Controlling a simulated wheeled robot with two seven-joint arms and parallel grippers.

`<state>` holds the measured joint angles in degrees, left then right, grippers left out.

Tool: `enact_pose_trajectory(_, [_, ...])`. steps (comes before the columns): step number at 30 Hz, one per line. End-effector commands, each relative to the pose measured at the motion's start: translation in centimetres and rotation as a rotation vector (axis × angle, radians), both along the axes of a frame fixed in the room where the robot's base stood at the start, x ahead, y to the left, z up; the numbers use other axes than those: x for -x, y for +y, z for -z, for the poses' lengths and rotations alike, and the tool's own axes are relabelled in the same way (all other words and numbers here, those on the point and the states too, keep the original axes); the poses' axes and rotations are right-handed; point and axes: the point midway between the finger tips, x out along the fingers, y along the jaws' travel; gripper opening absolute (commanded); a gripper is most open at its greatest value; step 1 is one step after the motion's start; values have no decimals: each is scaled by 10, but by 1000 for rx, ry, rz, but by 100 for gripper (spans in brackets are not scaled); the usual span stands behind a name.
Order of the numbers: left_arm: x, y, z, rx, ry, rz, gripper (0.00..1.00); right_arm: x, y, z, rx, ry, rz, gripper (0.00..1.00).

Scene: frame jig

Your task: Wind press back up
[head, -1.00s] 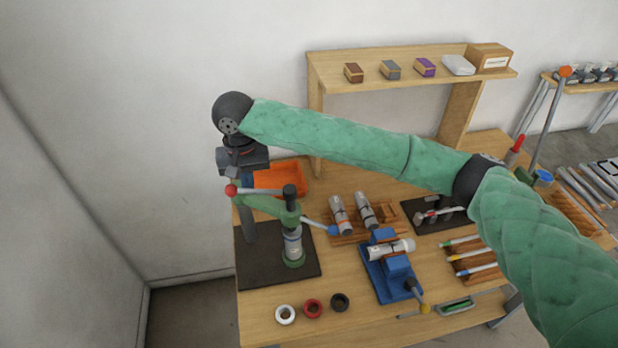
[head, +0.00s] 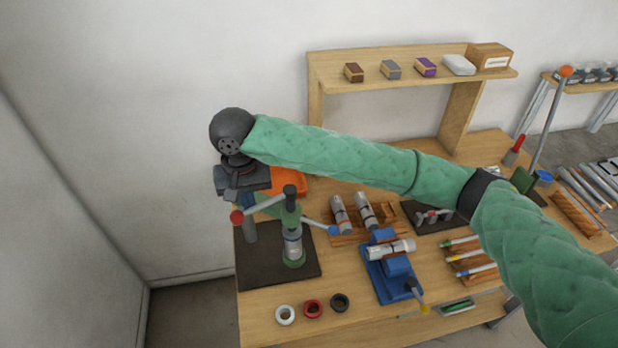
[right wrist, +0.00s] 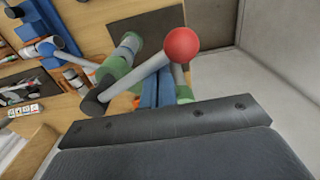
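The green press (head: 290,213) stands on a dark base plate (head: 258,270) at the table's left, with a grey post and a silver cylinder (head: 292,244) under its head. Its grey lever runs from a black hub (head: 290,191) to a red ball (head: 237,217) on the left; another arm ends in a blue ball (head: 333,230). My right gripper (right wrist: 157,90) is at the lever's red-ball side; its blue fingers look close together with nothing seen between them. The lever crosses in front of the fingertips, and I cannot tell whether they touch. My left gripper is out of view.
An orange bin (head: 290,182) is behind the press. A blue vise (head: 390,270) holding a silver cylinder is to the right. A shelf (head: 345,58) stands at the back.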

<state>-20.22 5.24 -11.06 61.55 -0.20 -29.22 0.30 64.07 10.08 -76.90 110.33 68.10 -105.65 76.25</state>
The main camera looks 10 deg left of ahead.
Motion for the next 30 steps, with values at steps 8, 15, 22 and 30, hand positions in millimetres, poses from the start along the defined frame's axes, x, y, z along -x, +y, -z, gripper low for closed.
enact_pose_trajectory(8, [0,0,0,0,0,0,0,19,-12,1,2,2,0,0])
enact_pose_trajectory(15, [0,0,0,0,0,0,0,19,-12,1,1,1,0,0])
enact_pose_trajectory(22, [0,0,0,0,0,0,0,33,-33,1,1,2,-1,0])
enact_pose_trajectory(30, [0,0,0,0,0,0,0,43,-46,0,2,0,0,0])
